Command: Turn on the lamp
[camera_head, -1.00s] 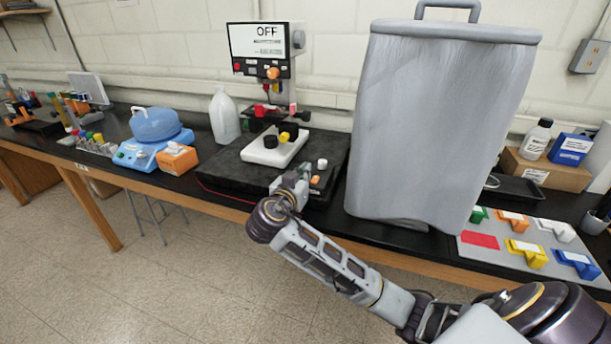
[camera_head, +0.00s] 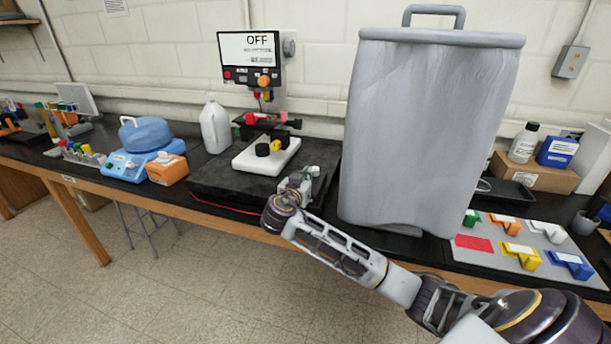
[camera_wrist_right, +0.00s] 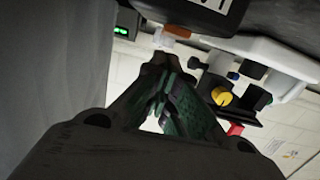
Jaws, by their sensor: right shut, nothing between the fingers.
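A device with a screen (camera_head: 249,46) reading OFF stands at the back of the bench. Buttons and an orange knob (camera_head: 263,81) sit under the screen. Its dark base (camera_head: 228,180) carries a white block (camera_head: 267,156) with black and yellow knobs. My right gripper (camera_head: 305,178) is at the base's front right corner, shut and empty. In the wrist view its fingertips (camera_wrist_right: 164,60) are close to a small white and orange control (camera_wrist_right: 185,33) on a dark box (camera_wrist_right: 215,14); I cannot tell if they touch. In the head view my gripper and wrist hide that control. No separate lamp is recognisable.
A tall grey bin (camera_head: 430,130) stands close to the right of my right gripper. A white jug (camera_head: 215,126), blue appliance (camera_head: 145,150) and orange box (camera_head: 167,169) are left of the base. A board with coloured blocks (camera_head: 490,238) lies at the right.

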